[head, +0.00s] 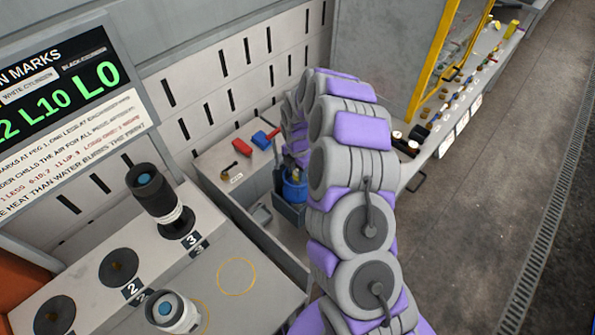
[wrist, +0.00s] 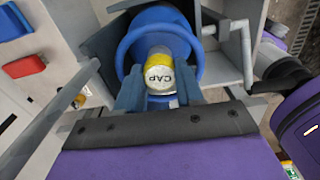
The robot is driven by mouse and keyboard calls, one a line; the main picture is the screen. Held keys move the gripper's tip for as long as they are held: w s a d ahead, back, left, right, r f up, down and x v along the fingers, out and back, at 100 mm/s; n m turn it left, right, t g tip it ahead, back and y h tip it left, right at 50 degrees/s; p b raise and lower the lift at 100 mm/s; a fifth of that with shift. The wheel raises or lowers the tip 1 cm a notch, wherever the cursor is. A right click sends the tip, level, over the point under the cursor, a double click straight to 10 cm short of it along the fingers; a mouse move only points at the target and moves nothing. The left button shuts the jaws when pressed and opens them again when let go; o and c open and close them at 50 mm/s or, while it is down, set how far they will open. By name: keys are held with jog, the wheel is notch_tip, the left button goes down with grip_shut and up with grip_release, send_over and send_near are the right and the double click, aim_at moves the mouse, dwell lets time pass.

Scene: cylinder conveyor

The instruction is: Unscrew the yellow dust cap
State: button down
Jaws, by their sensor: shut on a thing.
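The yellow dust cap (wrist: 158,70), with a white face marked "CAP", shows in the middle of the wrist view. It sits within the round opening of a blue body (wrist: 128,46). My gripper (wrist: 159,74) has one finger on each side of the cap and is shut on it. Whether the cap has turned on its thread cannot be told. In the head view the blue body (head: 294,189) shows low beside the bench, partly behind my arm. The cap is hidden there.
A grey holder with a crank handle (wrist: 240,45) stands beside the blue body. Red (head: 242,147) and blue (head: 261,140) blocks lie on the bench nearby. A black-topped cylinder (head: 154,190) and a white cylinder (head: 172,312) stand at the left. Open floor (head: 480,230) lies at the right.

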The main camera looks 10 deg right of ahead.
jog(key=n, duration=0.3)
jog(key=c, duration=0.8)
grip_release()
jog(key=shift+r, duration=1.25)
jog(key=m+p, duration=0.1)
jog(key=m, duration=0.3)
jog(key=shift+m, duration=0.8)
